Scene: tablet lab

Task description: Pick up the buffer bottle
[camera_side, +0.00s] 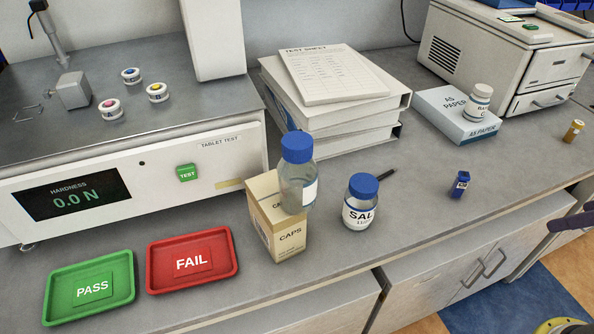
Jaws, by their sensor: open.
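A clear bottle with a blue cap (297,175) stands upright on top of the tan CAPS box (284,240), near its right edge. Its white label faces right and I cannot read it, so I cannot confirm that it is the buffer bottle. A second blue-capped bottle, labelled SALT (361,205), stands upright on the bench to the right of the box, apart from it. My gripper does not show clearly in this view, and nothing is seen touching either bottle.
Red FAIL (236,266) and green PASS (128,292) trays lie left of the box. The tablet tester (150,170) stands behind them. Binders (335,140) are stacked behind the bottles. A small blue vial (459,186) stands right on mostly clear bench.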

